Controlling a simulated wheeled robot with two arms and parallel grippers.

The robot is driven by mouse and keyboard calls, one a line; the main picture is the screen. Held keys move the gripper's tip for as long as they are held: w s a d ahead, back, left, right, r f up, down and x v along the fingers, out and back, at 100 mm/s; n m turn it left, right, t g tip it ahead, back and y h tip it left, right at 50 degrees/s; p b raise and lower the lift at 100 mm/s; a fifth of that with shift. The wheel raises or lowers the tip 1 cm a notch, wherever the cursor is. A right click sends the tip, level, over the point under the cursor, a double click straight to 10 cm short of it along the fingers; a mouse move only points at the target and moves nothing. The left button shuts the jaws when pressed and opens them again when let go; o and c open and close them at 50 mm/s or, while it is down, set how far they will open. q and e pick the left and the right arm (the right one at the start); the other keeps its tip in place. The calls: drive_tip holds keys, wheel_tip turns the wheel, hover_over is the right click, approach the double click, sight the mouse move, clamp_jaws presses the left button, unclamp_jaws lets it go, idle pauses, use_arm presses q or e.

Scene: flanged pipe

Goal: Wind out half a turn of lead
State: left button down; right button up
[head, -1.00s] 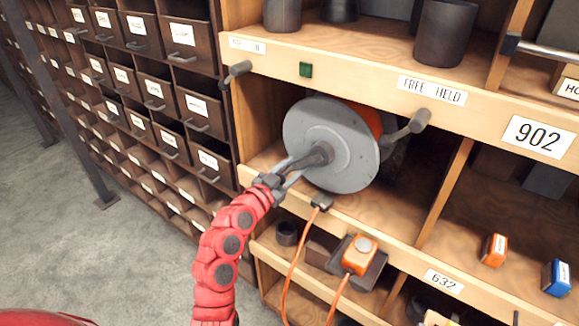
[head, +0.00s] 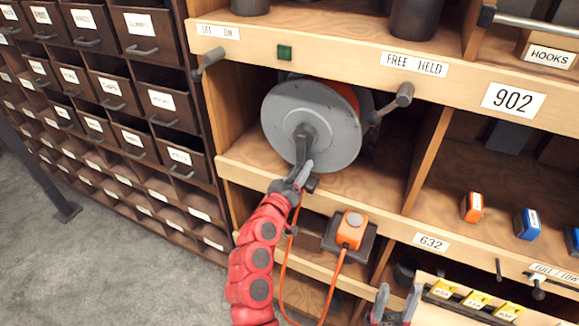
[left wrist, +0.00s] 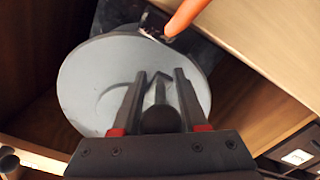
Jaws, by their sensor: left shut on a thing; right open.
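The reel (head: 330,145) is a grey disc with orange lead (head: 345,92) wound behind it, in an open shelf bay. Its dark crank (head: 303,143) points down from the hub. My left gripper (head: 302,176) is shut on the crank's handle, in front of the disc's lower edge. In the left wrist view the handle (left wrist: 160,118) sits between its fingers, end on. An orange lead (head: 287,255) hangs below the bay from near a dark plug (head: 312,185), partly behind my left arm. My right gripper (head: 397,303) is open and empty at the bottom edge.
Dark pegs (head: 208,62) stick out of the shelf front either side of the reel. Below is an orange box (head: 351,229) on a dark base, with its own orange cable. A tray with yellow labels (head: 475,298) is at lower right. Dark drawers (head: 150,30) stand left.

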use_arm(q)
drive_tip(key=shift+s+d+r+n+p, duration=0.25)
drive_tip(key=shift+d+n, duration=0.35)
drive_tip(key=shift+n, duration=0.25)
drive_tip(key=shift+s+d+r+n+p, duration=0.1)
drive_tip(key=shift+s+d+r+n, duration=0.1)
drive_tip(key=shift+d+n, duration=0.55)
drive_tip(key=shift+s+d+r+n+p, duration=0.2)
drive_tip(key=shift+d+n, duration=0.3)
drive_tip(key=shift+n, duration=0.4)
drive_tip(key=c, duration=0.7)
unclamp_jaws()
drive_tip(key=shift+o, duration=0.8)
drive_tip(key=shift+f, duration=0.15)
